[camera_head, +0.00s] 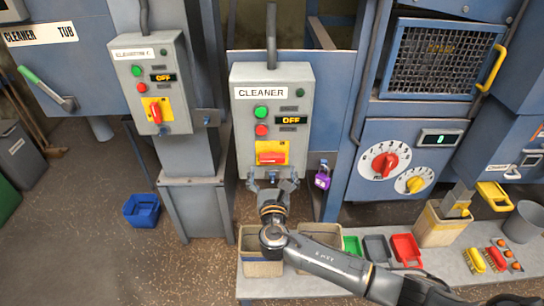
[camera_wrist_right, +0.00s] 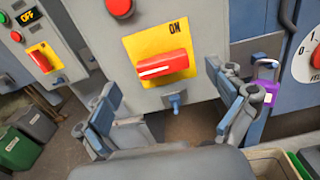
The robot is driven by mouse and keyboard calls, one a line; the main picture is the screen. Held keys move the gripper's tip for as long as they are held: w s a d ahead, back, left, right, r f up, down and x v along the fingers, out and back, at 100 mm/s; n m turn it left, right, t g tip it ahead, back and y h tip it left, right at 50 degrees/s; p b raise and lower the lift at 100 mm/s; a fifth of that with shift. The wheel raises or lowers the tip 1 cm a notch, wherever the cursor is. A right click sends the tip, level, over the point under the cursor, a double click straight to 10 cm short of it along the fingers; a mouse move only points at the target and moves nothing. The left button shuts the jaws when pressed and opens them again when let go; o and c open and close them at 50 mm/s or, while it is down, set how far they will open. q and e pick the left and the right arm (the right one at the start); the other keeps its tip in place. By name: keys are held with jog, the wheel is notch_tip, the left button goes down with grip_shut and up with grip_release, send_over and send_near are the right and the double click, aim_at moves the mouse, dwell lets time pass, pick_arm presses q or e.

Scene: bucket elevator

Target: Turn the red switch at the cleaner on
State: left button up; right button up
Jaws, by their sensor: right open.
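The grey cleaner control box (camera_head: 242,120) hangs in the middle of the head view, with a "CLEANER" label, a green button, a red button and a display reading OFF. Its red switch (camera_head: 271,158) lies horizontally on a yellow plate at the bottom of the box. In the right wrist view the red switch (camera_wrist_right: 161,68) is large, below the word ON. My right gripper (camera_head: 273,182) is open and empty just below the box. Its two fingers (camera_wrist_right: 168,108) spread to either side below the switch, apart from it. My left gripper does not show.
A second box with a red switch (camera_head: 157,112), also reading OFF, stands to the left. A purple padlock (camera_head: 322,180) hangs right of the cleaner box. A bench below holds bins, including a red tray (camera_head: 405,249). A blue bin (camera_head: 142,210) stands on the floor.

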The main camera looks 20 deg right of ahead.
aim_at(272, 159)
jog(key=shift+p+x, duration=0.3)
jog(key=shift+x, duration=2.25)
jog(key=c, duration=1.2)
